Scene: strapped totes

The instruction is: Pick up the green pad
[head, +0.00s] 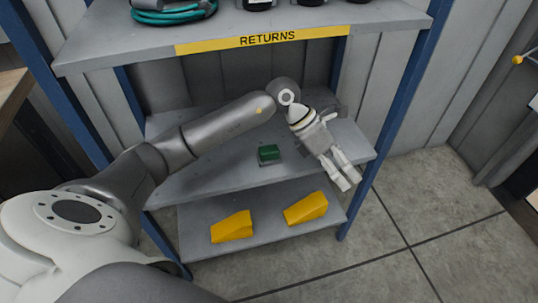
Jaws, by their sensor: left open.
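The green pad (269,153) is a small dark green block lying on the middle shelf (215,179) of the rack. My left arm reaches in from the left across that shelf. My left gripper (347,178) is open and empty, to the right of the pad and apart from it, with its fingers pointing down and right near the shelf's front right edge. My right gripper does not show.
Two yellow wedges (232,227) (306,208) lie on the bottom shelf (272,233). The top shelf (120,45) with a yellow RETURNS label (265,39) holds a teal coiled cable (172,12) and dark items. Blue posts (392,98) frame the rack.

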